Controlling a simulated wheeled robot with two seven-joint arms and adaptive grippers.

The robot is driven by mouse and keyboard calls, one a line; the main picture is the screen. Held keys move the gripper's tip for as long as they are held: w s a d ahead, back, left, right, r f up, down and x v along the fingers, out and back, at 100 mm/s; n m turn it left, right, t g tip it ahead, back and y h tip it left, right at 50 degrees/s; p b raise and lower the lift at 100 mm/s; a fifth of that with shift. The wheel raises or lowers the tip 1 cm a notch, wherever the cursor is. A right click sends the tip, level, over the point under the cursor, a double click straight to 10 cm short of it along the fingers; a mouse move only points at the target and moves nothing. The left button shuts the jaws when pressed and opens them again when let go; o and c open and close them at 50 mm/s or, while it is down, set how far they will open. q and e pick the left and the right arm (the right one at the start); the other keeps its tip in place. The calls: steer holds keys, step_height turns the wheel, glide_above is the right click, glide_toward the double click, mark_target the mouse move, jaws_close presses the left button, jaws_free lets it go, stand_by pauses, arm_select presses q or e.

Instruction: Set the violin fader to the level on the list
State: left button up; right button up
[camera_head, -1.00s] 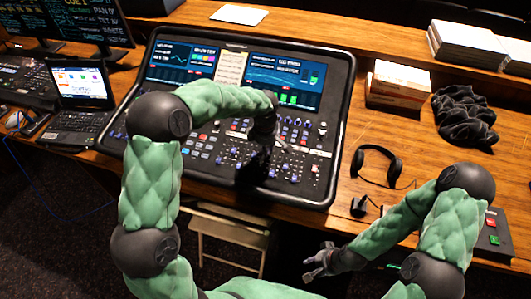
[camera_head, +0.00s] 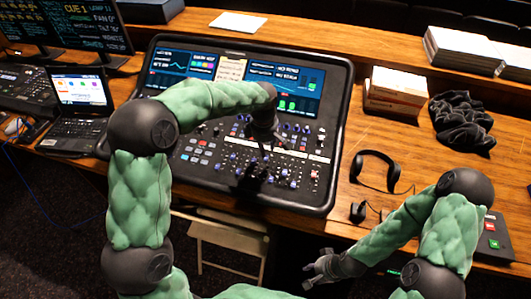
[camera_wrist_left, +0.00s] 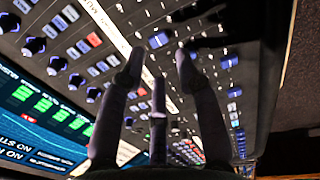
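The mixing desk (camera_head: 318,193) has blue-capped faders on its lower part. My left gripper (camera_head: 256,168) hangs low over these faders, fingers pointing down. In the left wrist view its three fingers (camera_wrist_left: 160,58) are apart, with nothing clearly held. A blue fader cap (camera_wrist_left: 158,40) shows just beyond the fingertips; I cannot tell whether they touch it. I cannot read which fader is the violin's. A pale paper list (camera_head: 231,70) lies between the desk's screens, too small to read. My right gripper (camera_head: 315,268) is empty, fingers spread, in front of the table.
A laptop (camera_head: 80,92) stands left of the desk. Headphones (camera_head: 376,170), boxes (camera_head: 398,88) and a black cloth (camera_head: 462,120) lie to the right. A folding chair (camera_head: 228,240) stands in front. A monitor (camera_head: 90,28) at the back left shows cue text.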

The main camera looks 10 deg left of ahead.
arm_select(q)
step_height(320, 180, up, 6)
steer(key=shift+s+r, duration=0.25)
steer(key=shift+s, duration=0.05)
stand_by(0.4)
